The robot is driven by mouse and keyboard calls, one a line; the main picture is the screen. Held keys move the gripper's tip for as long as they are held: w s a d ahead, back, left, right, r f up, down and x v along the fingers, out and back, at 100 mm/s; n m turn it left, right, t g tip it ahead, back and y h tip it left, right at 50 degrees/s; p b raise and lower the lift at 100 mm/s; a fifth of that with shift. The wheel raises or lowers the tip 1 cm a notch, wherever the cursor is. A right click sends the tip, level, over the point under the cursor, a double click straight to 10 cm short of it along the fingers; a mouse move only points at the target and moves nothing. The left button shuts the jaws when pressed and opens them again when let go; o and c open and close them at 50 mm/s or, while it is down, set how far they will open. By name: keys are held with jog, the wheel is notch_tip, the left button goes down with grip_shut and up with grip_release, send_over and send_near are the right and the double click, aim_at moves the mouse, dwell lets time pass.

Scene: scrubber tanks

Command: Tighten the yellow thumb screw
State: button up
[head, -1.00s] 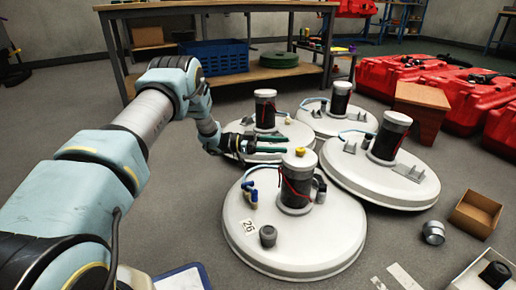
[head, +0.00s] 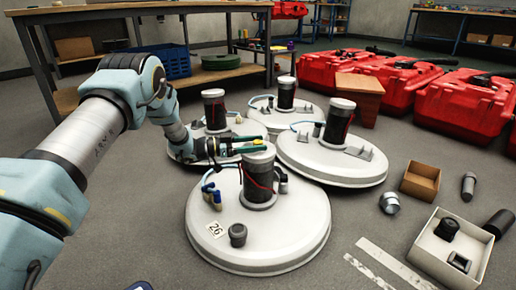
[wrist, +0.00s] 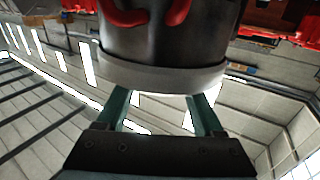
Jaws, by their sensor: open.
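The yellow thumb screw (head: 258,142) shows as a small yellow spot on top of the nearest tank's dark motor (head: 257,182). My gripper (head: 259,145) is open, and its two green fingers reach in from the left at the height of the screw, just above the motor's pale cap. The screw appears to lie between the fingertips; I cannot tell whether they touch it. In the wrist view my fingers (wrist: 160,112) are spread and pass behind the pale rim of the motor (wrist: 165,45), which hides their tips. The screw is not visible there.
The nearest white tank lid (head: 290,240) carries a label, a grey knob (head: 237,235) and blue fittings. Several similar tanks stand close behind it. A workbench (head: 85,103) is behind my arm. Red cases (head: 460,100) and open boxes (head: 421,181) lie to the right.

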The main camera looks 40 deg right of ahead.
jog(key=shift+s+d, duration=0.25)
jog(key=shift+d, duration=0.1)
jog(key=shift+c, duration=0.3)
grip_shut()
